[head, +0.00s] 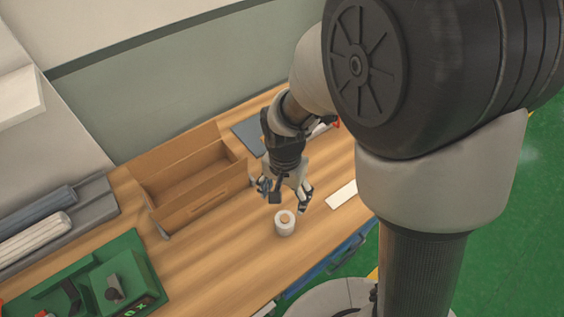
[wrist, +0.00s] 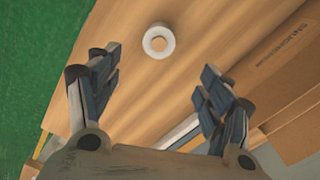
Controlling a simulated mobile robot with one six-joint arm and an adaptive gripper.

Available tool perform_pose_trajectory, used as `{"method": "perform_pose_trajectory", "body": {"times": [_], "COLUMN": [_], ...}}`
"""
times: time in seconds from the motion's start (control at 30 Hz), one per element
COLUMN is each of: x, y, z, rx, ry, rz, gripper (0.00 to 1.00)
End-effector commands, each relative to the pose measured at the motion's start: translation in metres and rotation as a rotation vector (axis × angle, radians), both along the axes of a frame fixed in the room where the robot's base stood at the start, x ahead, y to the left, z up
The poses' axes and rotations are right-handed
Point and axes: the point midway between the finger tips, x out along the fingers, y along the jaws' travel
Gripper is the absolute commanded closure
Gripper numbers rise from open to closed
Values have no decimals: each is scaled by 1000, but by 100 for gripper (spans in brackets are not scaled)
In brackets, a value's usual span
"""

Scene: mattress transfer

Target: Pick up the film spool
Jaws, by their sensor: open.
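The film spool is a small white cylinder (head: 285,226) standing on the wooden table, with a tan centre in its top. It also shows in the wrist view (wrist: 158,41) as a white ring, beyond and between the fingertips. My gripper (head: 287,199) is open and empty, above the table and just behind the spool in the head view. In the wrist view the fingers (wrist: 160,68) are spread wide apart, and the spool is not between them. Nothing covers the spool.
An open cardboard box (head: 207,206) stands left of my gripper. A green tray (head: 151,270) with dark parts lies at the front left. A white flat strip (head: 342,194) lies to the right, and a dark flat panel (head: 246,135) lies behind. The table around the spool is clear.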

Motion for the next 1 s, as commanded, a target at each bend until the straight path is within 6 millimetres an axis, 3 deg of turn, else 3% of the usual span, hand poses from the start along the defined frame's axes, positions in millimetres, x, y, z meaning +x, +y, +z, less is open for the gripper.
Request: {"method": "perform_pose_trajectory", "body": {"times": [0.4, 0.53, 0.83, 1.0], "x": [-1, -1, 0, -1], "y": [-1, 0, -1, -2], "z": [-91, -109, -126, -153], "rx": [-1, -1, 0, -1], "ry": [5, 3, 1, 3], "rz": [0, 0, 0, 0], "gripper": [27, 27, 27, 27]}}
